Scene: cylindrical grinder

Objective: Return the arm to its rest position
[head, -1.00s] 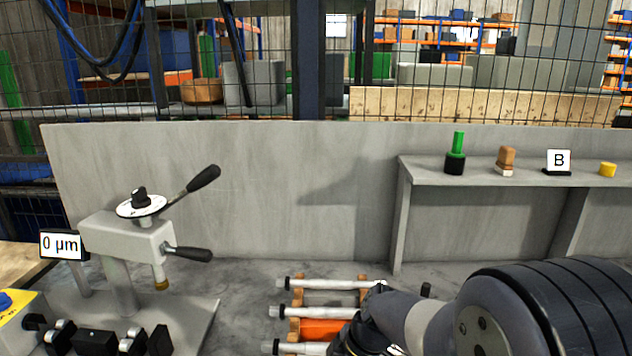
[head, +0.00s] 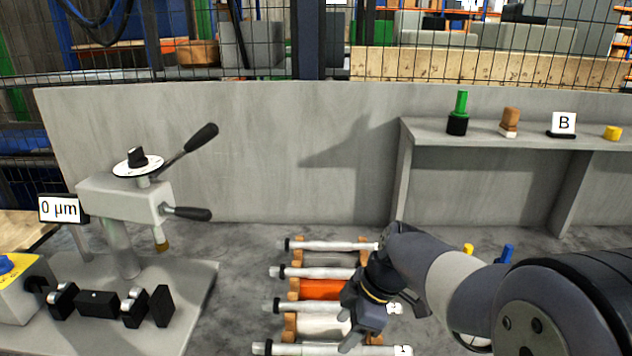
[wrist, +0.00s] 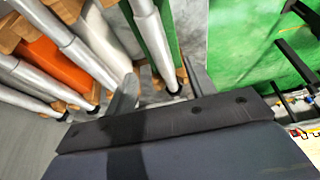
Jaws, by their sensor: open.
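My gripper (head: 356,318) is in the head view, pointing down over the right side of a wooden rack (head: 290,325) that holds several metal shafts (head: 320,273). In the wrist view my gripper (wrist: 160,95) has its two fingers apart with nothing between them. The shaft ends lie close to the fingers there; I cannot tell whether any touches. The arm reaches in from the lower right and hides part of the rack's right side.
A gauge stand (head: 125,205) with two black handles and a "0 µm" display (head: 59,209) stands at left. A shelf (head: 480,140) at right bears a green-and-black piece (head: 458,113), a brush-like block (head: 509,122) and a "B" sign (head: 563,123).

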